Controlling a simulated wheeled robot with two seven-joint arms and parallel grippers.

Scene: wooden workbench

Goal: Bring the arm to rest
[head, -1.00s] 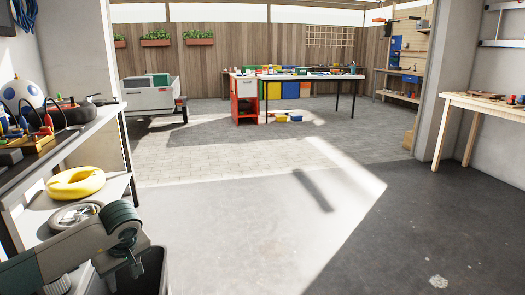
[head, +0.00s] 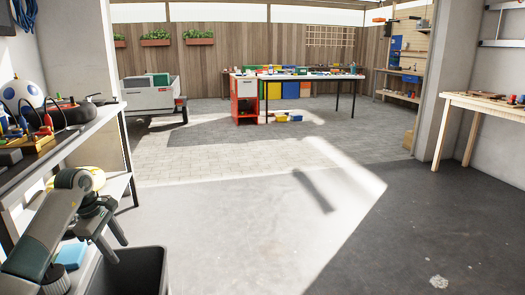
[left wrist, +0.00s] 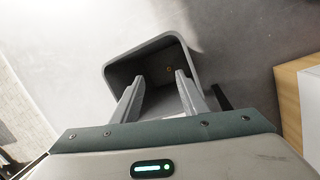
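My left arm comes in at the lower left of the head view. Its left gripper (head: 117,252) points down, with its two fingers spread apart and nothing between them. In the left wrist view the left gripper (left wrist: 160,76) is also open and empty, above a dark grey bin. The bin (head: 140,268) stands on the floor at the lower left of the head view, and its open top shows in the left wrist view (left wrist: 124,68). A tiny orange-brown spot shows inside it. My right gripper is not in view.
A workbench with a lower shelf (head: 117,187) runs along the left, close to my arm. A blue item (head: 71,255) lies low beside the arm. A white table (head: 300,76) stands far back and a wooden bench (head: 490,104) at right. The middle floor is clear.

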